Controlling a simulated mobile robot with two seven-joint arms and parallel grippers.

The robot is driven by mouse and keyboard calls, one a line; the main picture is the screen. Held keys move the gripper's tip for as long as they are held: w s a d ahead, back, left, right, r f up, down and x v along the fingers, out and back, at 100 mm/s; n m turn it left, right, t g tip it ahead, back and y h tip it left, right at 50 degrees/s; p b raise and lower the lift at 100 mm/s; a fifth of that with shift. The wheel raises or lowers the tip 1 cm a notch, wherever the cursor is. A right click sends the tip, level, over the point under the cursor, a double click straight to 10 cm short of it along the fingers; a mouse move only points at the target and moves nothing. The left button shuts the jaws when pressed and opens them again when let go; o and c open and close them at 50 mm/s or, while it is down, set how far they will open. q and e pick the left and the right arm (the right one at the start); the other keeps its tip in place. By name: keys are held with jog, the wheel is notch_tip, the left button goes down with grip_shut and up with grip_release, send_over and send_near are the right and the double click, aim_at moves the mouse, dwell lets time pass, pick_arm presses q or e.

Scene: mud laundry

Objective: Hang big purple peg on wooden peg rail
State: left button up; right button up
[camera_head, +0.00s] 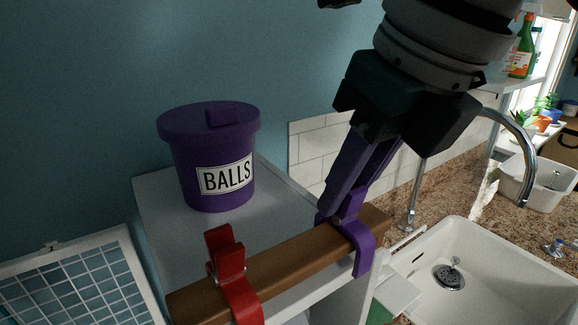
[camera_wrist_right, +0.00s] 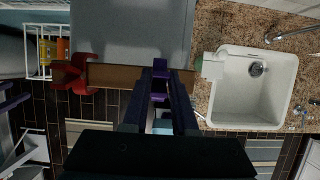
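The wooden peg rail (camera_head: 305,259) runs along the front edge of a light grey cabinet top; it also shows in the wrist view (camera_wrist_right: 115,76). The big purple peg (camera_head: 360,246) sits over the rail near its right end, its hook end hanging down the front face. My right gripper (camera_head: 343,208) reaches down from above with its fingers on both sides of the peg's upper part. In the wrist view the purple peg (camera_wrist_right: 159,84) shows between the two fingertips, which look closed on it. My left gripper is out of view.
A red peg (camera_head: 229,266) hangs on the rail to the left. A purple BALLS bucket (camera_head: 213,160) stands on the cabinet top (camera_head: 275,215) behind. A white sink (camera_head: 470,270) and curved tap (camera_head: 520,150) are to the right. A tiled-looking white frame (camera_head: 75,285) is at lower left.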

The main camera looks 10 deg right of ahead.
jog(key=o, duration=0.5)
